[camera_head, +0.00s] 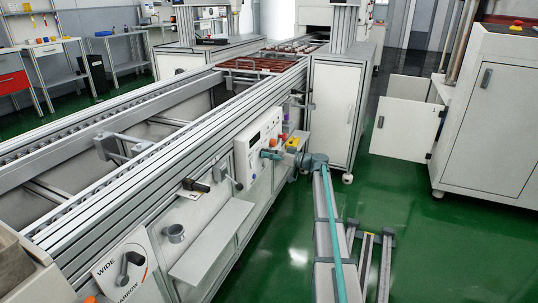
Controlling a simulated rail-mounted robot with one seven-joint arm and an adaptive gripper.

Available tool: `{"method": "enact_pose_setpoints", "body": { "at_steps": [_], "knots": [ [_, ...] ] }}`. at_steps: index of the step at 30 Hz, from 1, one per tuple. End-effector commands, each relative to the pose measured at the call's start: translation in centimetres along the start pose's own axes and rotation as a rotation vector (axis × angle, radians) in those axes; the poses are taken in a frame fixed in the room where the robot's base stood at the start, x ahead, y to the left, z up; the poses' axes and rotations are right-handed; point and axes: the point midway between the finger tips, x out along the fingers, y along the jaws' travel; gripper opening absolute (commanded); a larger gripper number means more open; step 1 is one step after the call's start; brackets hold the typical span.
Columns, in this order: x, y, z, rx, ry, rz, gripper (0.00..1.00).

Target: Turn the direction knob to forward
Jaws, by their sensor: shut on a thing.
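The white control panel (243,160) is mounted on the side of the conveyor (130,185), near the middle of the picture. It carries a small dark display (255,138) and small controls too tiny to read. My arm comes up from the bottom right and bends left to the panel. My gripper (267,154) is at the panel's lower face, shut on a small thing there. The direction knob is not clearly visible; the gripper covers that spot, and I cannot read which way the knob points.
A white cabinet (335,110) stands behind my arm.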

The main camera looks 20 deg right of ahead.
Motion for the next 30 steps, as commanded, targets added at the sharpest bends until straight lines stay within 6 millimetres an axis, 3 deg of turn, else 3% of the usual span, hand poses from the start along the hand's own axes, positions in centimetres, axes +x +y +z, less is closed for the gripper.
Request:
{"method": "enact_pose_setpoints", "body": {
  "at_steps": [11, 30],
  "knots": [
    [-0.03, -0.05, -0.33, 0.211, -0.001, 0.0, 0.04],
    [-0.05, 0.02, -0.37, 0.815, -0.001, 0.0, 0.04]
  ]
}}
